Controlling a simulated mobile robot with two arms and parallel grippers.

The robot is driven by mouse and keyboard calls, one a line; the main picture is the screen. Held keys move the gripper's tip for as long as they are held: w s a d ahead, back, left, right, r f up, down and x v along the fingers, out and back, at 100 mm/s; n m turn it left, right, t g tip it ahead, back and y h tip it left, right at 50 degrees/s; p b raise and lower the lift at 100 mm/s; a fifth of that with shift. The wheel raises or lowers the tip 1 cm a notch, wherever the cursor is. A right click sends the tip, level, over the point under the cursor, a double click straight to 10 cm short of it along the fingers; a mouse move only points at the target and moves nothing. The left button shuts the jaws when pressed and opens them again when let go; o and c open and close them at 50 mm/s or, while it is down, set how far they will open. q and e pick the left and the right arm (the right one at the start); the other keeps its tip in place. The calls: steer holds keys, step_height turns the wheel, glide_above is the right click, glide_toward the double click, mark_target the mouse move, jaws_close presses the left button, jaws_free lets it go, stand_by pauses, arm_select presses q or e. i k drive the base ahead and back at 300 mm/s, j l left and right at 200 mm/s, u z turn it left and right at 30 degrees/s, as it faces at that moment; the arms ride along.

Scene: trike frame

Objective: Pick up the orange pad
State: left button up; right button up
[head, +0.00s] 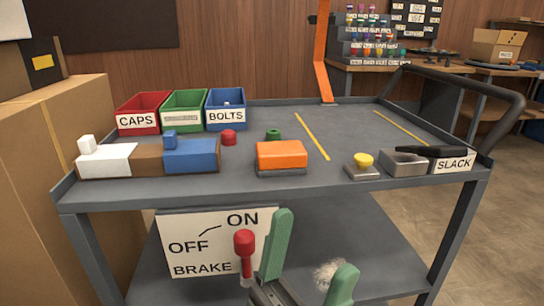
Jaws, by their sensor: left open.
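The orange pad (281,154) is a rounded orange block. It sits on a thin dark grey base near the front edge of the grey cart top (250,184), about the middle. My left gripper (311,243) shows at the bottom of the head view as two green fingers spread apart. It is open with nothing between the fingers. It is lower in the picture than the pad, in front of the cart, and apart from the pad. My right gripper is not in view.
A red-knobbed lever (245,245) stands close by my left gripper, before the brake sign (190,258). White-brown (108,160) and blue (190,156) blocks lie left of the pad. An orange post (322,75) rises behind.

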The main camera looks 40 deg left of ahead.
mark_target(290, 158)
steer(key=k+u, duration=0.1)
steer(key=u, duration=0.25)
steer(key=k+u, duration=0.1)
steer(key=u, duration=0.25)
steer(key=k+u, duration=0.1)
steer(key=u, duration=0.25)
